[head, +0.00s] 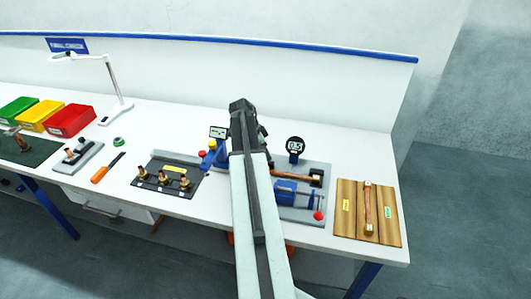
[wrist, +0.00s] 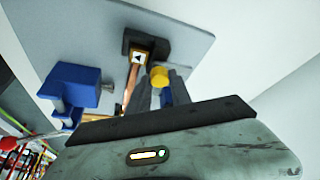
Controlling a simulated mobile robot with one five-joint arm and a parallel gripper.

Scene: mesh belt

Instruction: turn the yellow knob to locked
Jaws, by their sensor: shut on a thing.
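The yellow knob (wrist: 159,75) shows in the wrist view between the two grey fingers of my gripper (wrist: 161,84). The fingers are shut on its sides. A blue part (wrist: 167,97) shows below the knob, between the fingers. Just left of the knob, a dark block (wrist: 134,40) carries a label with a black arrow (wrist: 138,58) pointing left. I cannot read the knob's turn angle. In the head view my arm covers the middle of the bench, and I cannot make out the held knob or fingertips there.
A grey fixture plate (head: 309,214) bears a blue clamp (head: 285,187), a red ball handle (head: 318,215), a copper tube (head: 288,174) and a round gauge (head: 295,144). A wooden board (head: 343,227) lies to its right. A dark tray (head: 189,188) with copper fittings lies left of my arm.

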